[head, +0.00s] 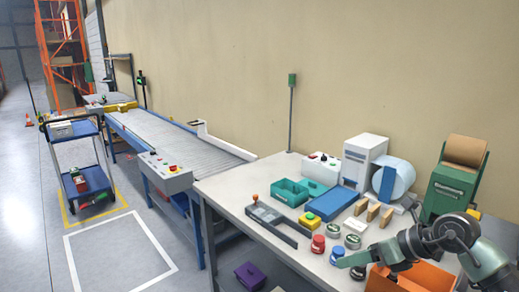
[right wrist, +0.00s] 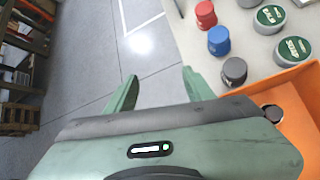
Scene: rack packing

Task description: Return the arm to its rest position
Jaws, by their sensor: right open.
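My right gripper (head: 352,262) reaches in from the right in the head view, over the front edge of the white table (head: 232,182). It also shows in the right wrist view (right wrist: 160,90), with its two green fingers apart and nothing between them. Only grey floor shows between the fingertips there. The orange crate (right wrist: 292,102) is right of the gripper, with a dark-topped can (right wrist: 272,113) in it. The crate also shows in the head view (head: 440,272), partly hidden by my right arm. My left gripper is in neither view.
A red can (right wrist: 206,14), a blue can (right wrist: 220,41), a dark can (right wrist: 234,70) and green-labelled cans (right wrist: 292,51) stand close by on the table. A green dispenser (head: 450,190) stands behind my right arm. Clear floor (head: 120,250) lies to the left.

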